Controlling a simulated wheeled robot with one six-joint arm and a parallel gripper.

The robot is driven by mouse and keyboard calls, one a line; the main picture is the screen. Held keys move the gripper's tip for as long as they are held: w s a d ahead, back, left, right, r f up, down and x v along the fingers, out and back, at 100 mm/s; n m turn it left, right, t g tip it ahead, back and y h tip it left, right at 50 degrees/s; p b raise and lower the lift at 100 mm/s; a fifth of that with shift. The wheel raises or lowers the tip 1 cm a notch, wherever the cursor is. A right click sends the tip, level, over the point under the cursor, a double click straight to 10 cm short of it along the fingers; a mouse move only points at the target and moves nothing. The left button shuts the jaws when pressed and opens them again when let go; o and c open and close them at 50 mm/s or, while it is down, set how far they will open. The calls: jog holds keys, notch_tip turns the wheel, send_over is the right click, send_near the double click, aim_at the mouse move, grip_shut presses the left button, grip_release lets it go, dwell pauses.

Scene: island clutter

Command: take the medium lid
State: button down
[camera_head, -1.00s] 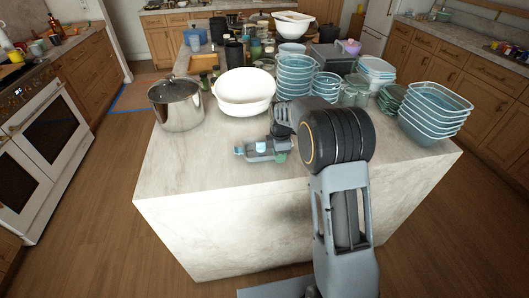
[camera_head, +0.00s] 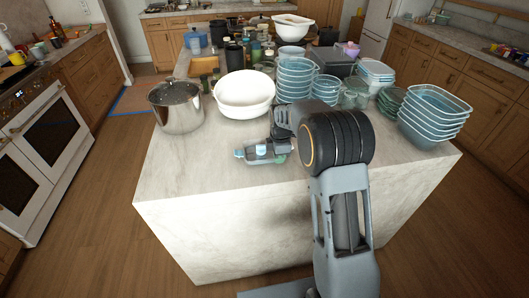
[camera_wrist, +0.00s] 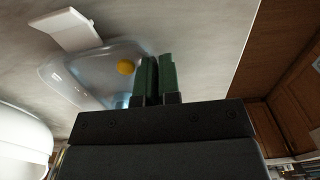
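A clear, bluish piece, which I take to be the medium lid (camera_head: 255,154), is at the near part of the island top. In the wrist view, the lid (camera_wrist: 85,77) has rounded corners, and a yellow spot shows on or through it. My gripper (camera_head: 281,150) is at its right end. In the wrist view, the dark green fingers of my gripper (camera_wrist: 157,76) stand close together with a thin gap, and the lid's edge reaches them. The edge between the fingers is mostly hidden. I cannot tell whether the lid is off the counter.
A steel pot (camera_head: 177,106) and a white bowl (camera_head: 243,95) stand behind and left. Stacked blue bowls (camera_head: 295,80) stand behind my arm, and clear bluish containers (camera_head: 433,115) at the right. A white rectangular piece (camera_wrist: 67,29) touches or overlaps the lid in the wrist view. The front left counter is clear.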

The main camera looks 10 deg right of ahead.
jog(key=shift+w+r+p, duration=0.1)
jog(key=shift+r+p, duration=1.25)
jog(key=shift+r, duration=0.6)
